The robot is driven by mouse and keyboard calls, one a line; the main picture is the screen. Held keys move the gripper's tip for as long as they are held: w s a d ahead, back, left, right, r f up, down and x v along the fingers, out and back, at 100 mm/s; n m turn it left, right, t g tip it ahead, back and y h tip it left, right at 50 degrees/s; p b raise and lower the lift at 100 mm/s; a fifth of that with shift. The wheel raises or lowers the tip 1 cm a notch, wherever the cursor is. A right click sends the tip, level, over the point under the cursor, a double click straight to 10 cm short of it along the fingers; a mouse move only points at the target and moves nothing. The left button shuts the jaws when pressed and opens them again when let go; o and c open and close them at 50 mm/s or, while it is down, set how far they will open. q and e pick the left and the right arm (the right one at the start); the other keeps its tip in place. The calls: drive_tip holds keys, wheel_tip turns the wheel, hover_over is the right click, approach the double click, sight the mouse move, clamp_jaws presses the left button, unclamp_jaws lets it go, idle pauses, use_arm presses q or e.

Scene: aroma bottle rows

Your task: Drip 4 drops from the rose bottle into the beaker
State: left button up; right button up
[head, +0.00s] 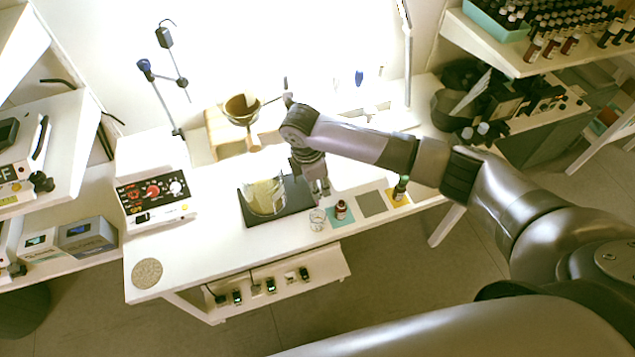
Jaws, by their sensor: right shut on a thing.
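My right gripper (322,188) points down over the table, just right of a large glass beaker (262,198) with pale yellow contents. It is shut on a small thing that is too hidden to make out. The beaker stands on a black mat (302,199). A small clear glass (317,219) stands just below the gripper in the picture. A brown bottle (341,211) stands on a pale green square, and another bottle (400,188) on a yellow square. Their labels cannot be read, so I cannot tell which is rose. My left gripper is out of view.
A bare grey square (371,203) lies between the two bottles. A control box (155,198) with knobs stands at the left, and a funnel-like bowl (241,108) behind the beaker. A round coaster (147,273) lies at the front left. The table's front left is mostly clear.

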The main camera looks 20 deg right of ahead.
drive_tip(key=shift+f, duration=0.45)
drive_tip(key=shift+f+b, duration=0.3)
drive_tip(key=shift+f, duration=0.25)
drive_tip(key=shift+f+b, duration=0.3)
drive_tip(key=shift+f, duration=0.6)
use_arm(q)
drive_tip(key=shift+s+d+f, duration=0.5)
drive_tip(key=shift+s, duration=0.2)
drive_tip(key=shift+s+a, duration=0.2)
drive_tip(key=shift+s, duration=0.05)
use_arm(e)
drive_tip(key=shift+o, duration=0.4)
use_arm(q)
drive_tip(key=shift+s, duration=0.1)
use_arm(e)
clamp_jaws()
drive_tip(key=shift+c, duration=0.4)
unclamp_jaws()
